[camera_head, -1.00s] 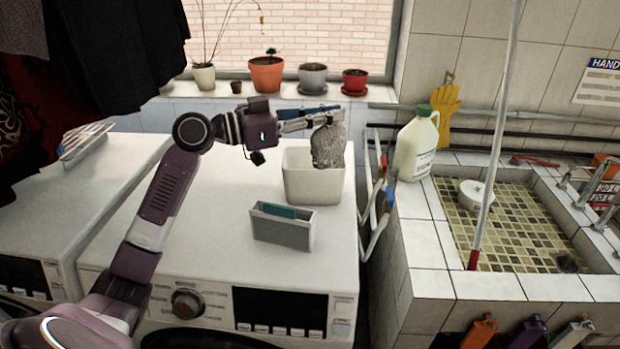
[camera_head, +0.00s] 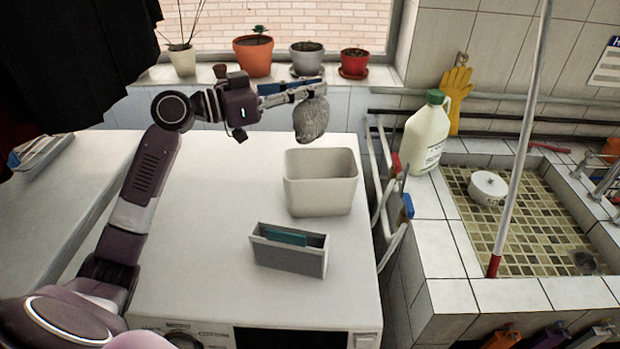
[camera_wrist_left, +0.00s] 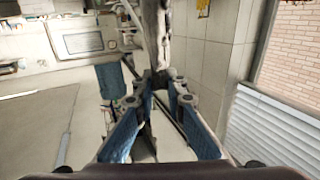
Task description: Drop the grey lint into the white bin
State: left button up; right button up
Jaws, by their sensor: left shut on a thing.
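The grey lint (camera_head: 311,119) is a rough, rounded clump hanging from my left gripper (camera_head: 314,90). The gripper is shut on it. In the left wrist view, a grey textured shape, likely the lint (camera_wrist_left: 155,32), shows ahead of my left gripper's fingers (camera_wrist_left: 161,82). The white bin (camera_head: 320,196) is an open square tub on top of the white machine. In the head view the lint appears above the bin's far rim, with a small gap between them. Its exact height and depth over the bin are hard to tell. My right gripper is not in view.
A small grey box (camera_head: 290,252) with a teal item in it stands in front of the bin. Potted plants (camera_head: 252,55) line the window sill behind the gripper. A folded rack (camera_head: 392,190), white jug (camera_head: 425,135) and tiled sink (camera_head: 520,220) are to the right.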

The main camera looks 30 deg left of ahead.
aim_at(312, 115)
pick_arm(q)
jog(key=f, duration=0.1)
jog(key=s+d+f+b, duration=0.1)
jog(key=shift+s+d+f, duration=0.1)
jog(key=shift+d+f, duration=0.1)
jog(key=shift+f, duration=0.1)
jog(key=shift+w+a+f, duration=0.15)
jog(key=shift+f, duration=0.3)
jog(key=shift+w+a+f, duration=0.1)
jog(key=shift+a+f, duration=0.05)
jog(key=shift+f, duration=0.25)
jog(key=shift+w+a+f+b, duration=0.1)
jog(key=shift+f+b, duration=0.2)
jog(key=shift+d, duration=0.2)
jog(key=o, duration=0.7)
jog(key=shift+a, duration=0.1)
jog(key=shift+o, duration=0.3)
jog(key=shift+s, duration=0.2)
jog(key=v, duration=0.7)
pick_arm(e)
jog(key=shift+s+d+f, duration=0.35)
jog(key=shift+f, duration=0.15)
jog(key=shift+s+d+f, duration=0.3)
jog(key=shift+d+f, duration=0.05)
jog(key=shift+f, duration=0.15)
pick_arm(q)
jog(key=shift+s+a, duration=0.1)
jog(key=shift+a, duration=0.05)
